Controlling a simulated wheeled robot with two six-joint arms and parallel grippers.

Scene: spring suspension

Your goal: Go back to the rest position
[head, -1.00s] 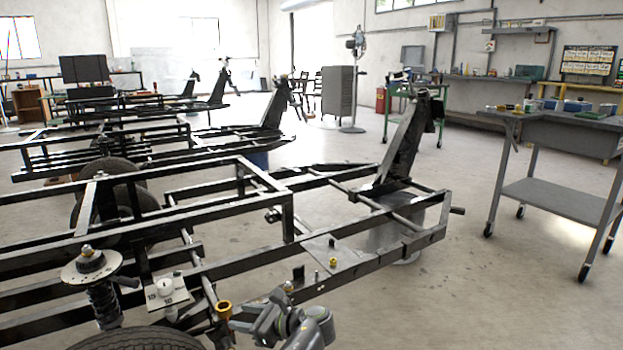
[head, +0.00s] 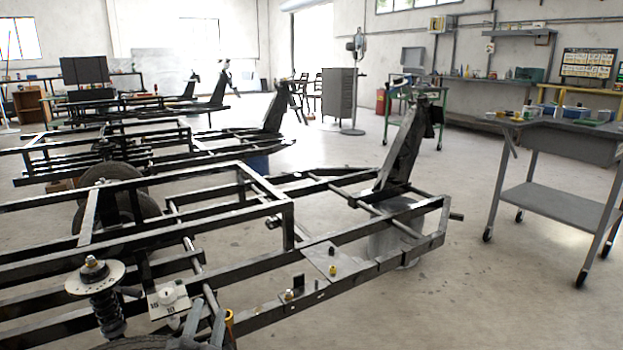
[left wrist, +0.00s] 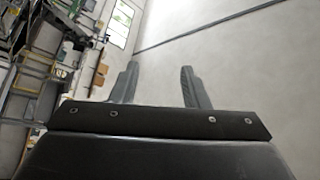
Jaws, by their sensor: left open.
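My left gripper (head: 205,310) shows at the bottom edge of the head view, in front of the black frame's lower rails. Its two grey fingers point up and stand apart. The spring suspension (head: 105,306) stands upright at the lower left, with a pale round plate (head: 80,284) and a brass-coloured nut (head: 91,262) on top. The gripper is to its right and apart from it. My right gripper is not in view.
A black vehicle frame (head: 370,262) fills the lower left and centre. A small white plate (head: 168,300) with a knob and an orange cylinder (head: 229,322) are near the gripper. A grey wheeled workbench (head: 560,205) stands at the right. The floor between is clear.

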